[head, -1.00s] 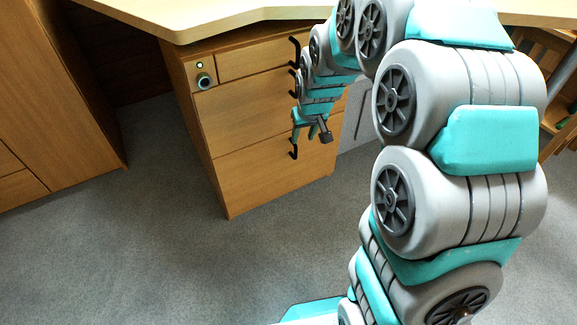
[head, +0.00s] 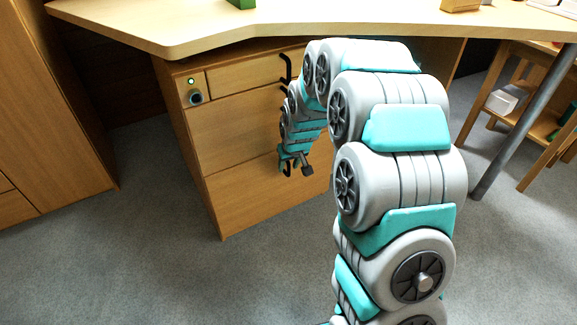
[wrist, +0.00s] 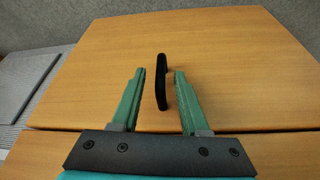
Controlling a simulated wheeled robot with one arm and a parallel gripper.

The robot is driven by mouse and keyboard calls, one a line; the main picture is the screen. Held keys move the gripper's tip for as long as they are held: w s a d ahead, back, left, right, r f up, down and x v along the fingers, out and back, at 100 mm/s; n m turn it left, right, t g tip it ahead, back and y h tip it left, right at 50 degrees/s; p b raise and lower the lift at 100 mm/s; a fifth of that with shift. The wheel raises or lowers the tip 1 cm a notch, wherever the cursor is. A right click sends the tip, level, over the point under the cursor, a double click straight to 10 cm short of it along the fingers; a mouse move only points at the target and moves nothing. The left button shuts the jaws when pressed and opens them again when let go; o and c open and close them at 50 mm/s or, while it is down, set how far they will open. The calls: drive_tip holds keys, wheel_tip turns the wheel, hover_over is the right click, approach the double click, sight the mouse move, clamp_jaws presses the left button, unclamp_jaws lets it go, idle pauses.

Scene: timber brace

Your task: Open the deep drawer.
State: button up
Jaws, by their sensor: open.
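The deep drawer (head: 255,203) is the bottom front of a wooden drawer unit under the desk, and it looks shut. It fills most of the wrist view (wrist: 230,60). Its black bar handle (wrist: 161,82) stands between my gripper's fingers (wrist: 160,74). The green fingers are open, one on each side of the handle, with a small gap visible on both sides. In the head view my gripper (head: 291,164) is at the handle's place on the drawer front and mostly hides the handle.
Above are a middle drawer (head: 230,125) and a narrow top drawer (head: 240,76) beside a lock (head: 195,97). The desk top (head: 300,22) overhangs the unit. A wooden cabinet (head: 50,110) stands at left. Grey carpet (head: 150,260) in front is clear.

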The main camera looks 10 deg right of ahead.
drive_tip(key=shift+c, duration=0.2)
clamp_jaws()
idle(1.3)
